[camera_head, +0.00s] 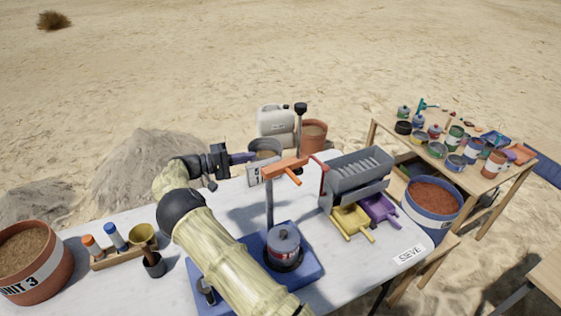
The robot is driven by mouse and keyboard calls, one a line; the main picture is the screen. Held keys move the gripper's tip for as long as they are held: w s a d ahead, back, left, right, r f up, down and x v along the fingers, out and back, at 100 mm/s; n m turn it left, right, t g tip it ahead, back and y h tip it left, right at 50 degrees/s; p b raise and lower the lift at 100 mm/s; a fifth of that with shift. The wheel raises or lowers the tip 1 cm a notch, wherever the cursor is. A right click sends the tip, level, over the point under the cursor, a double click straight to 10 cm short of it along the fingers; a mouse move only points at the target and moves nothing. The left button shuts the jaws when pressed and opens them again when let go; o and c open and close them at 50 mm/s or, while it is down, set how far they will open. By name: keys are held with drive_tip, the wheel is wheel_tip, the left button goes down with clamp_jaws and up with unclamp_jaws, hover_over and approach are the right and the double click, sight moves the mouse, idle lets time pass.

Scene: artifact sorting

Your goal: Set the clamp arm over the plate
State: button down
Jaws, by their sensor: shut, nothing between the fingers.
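The orange clamp arm (284,168) sits on top of a grey post (269,206) that rises from a blue base (309,270). It points right and sits high above the base. A grey lidded pot (284,243) stands on the base in front of the post, on a dark round plate (287,266) that is mostly hidden under it. My forearm hides the left part of the base.
A grey slotted box (357,182) with a yellow tray (352,220) and purple tray (379,208) stands to the right. A white jerrycan (275,121) and dark pot (265,146) are behind. A tube rack (110,254) and brass funnel (143,234) stand left.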

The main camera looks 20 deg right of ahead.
sight(285, 160)
drive_tip(key=s+d+p, duration=0.5)
drive_tip(key=d+p, duration=0.1)
drive_tip(key=d, duration=0.4)
drive_tip(key=shift+s, duration=0.3)
idle(0.4)
drive_tip(key=shift+s+d+g, duration=0.15)
drive_tip(key=shift+s+g, duration=0.05)
drive_tip(key=shift+g, duration=0.1)
drive_tip(key=shift+w+d+m, duration=0.1)
drive_tip(key=shift+w+m, duration=0.05)
drive_tip(key=shift+m, duration=0.15)
drive_tip(key=shift+g, duration=0.3)
